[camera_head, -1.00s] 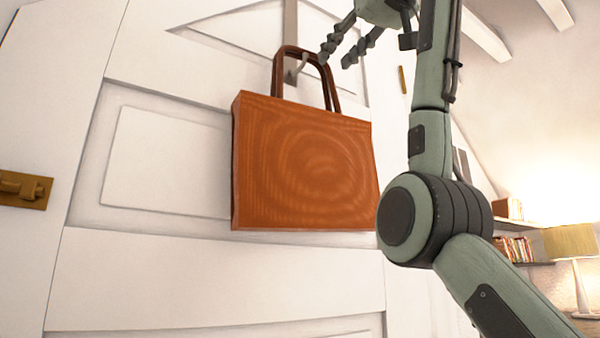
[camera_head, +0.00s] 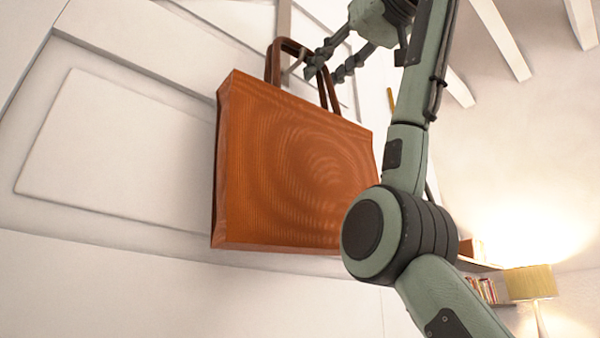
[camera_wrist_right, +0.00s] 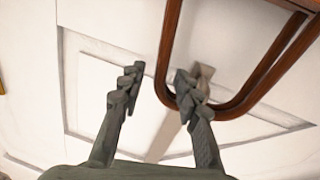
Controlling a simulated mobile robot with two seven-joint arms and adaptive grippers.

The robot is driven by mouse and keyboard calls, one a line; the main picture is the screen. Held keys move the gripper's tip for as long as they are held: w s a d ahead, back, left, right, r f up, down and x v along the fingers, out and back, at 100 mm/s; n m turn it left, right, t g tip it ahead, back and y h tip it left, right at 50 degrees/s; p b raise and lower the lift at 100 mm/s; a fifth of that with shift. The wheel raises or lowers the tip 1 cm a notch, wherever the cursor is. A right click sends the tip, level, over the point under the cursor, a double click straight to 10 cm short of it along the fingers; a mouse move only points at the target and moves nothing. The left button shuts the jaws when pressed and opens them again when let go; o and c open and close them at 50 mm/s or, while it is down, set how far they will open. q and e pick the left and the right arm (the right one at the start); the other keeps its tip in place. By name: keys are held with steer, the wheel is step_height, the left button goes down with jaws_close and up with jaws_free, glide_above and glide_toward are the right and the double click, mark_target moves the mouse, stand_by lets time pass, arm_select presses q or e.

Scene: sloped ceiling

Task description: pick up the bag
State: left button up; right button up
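The bag (camera_head: 290,165) is an orange-brown tote with dark brown handles (camera_head: 328,92). It hangs upright against a white panelled door, at the centre of the head view. My right gripper (camera_head: 323,72) is at the top of the handles, with its fingers spread. In the right wrist view, one curve of the handle (camera_wrist_right: 168,40) passes between the two open fingers (camera_wrist_right: 158,76), and the right finger overlaps the loop. A pale hook (camera_wrist_right: 203,76) shows behind that finger. Whether a finger touches the handle cannot be told. My left gripper is out of view.
The white door (camera_head: 110,150) fills the left and lies close behind the bag. A shelf with books (camera_head: 483,290) and a lit lamp (camera_head: 530,283) stand at the lower right. Ceiling beams (camera_head: 500,40) cross the upper right.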

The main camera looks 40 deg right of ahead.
jaws_close()
stand_by(0.6)
